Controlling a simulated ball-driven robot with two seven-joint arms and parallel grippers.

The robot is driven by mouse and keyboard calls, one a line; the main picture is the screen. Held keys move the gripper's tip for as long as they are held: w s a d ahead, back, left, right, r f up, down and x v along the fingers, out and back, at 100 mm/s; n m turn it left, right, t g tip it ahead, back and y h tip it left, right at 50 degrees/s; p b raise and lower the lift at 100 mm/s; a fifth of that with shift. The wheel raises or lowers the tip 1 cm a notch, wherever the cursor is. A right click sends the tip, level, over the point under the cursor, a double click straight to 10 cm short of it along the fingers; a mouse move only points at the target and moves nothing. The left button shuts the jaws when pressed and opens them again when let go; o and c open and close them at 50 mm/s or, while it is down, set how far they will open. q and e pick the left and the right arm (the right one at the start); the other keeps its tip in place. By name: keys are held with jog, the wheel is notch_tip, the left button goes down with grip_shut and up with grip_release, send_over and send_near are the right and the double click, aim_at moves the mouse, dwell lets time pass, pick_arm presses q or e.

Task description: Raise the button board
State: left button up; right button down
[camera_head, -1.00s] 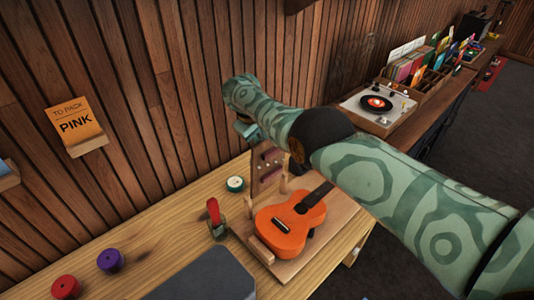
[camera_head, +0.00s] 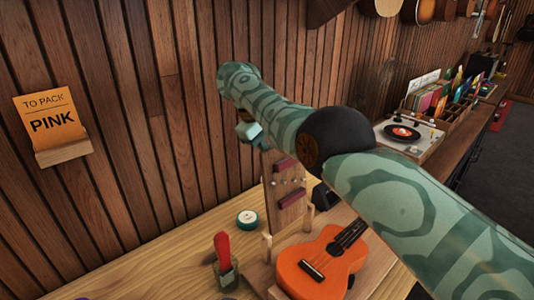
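An upright wooden board (camera_head: 292,214) with dark red bars and small knobs, which looks like the button board, stands on the workbench behind the orange ukulele. My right arm reaches in from the right, over the ukulele. Its teal gripper (camera_head: 251,132) is at the board's upper left end. The arm and gripper cover the board's top, so I cannot tell whether the fingers are shut on it or only beside it. My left gripper is not in view.
The orange ukulele (camera_head: 322,265) lies on a wooden stand in front of the board. A red-handled tool (camera_head: 223,252) and a round green-rimmed tin (camera_head: 247,219) are to the left. A "TO PACK PINK" card (camera_head: 50,121) is on the wall. A record player (camera_head: 407,135) stands back right.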

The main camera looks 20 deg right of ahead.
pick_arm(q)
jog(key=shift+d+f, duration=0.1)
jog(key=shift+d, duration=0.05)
pick_arm(e)
jog(key=shift+f, duration=0.15)
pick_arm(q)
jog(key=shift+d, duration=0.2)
pick_arm(e)
jog(key=c, duration=1.2)
grip_release()
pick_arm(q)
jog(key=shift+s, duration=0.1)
pick_arm(e)
jog(key=shift+o, duration=0.3)
jog(key=shift+d, duration=0.1)
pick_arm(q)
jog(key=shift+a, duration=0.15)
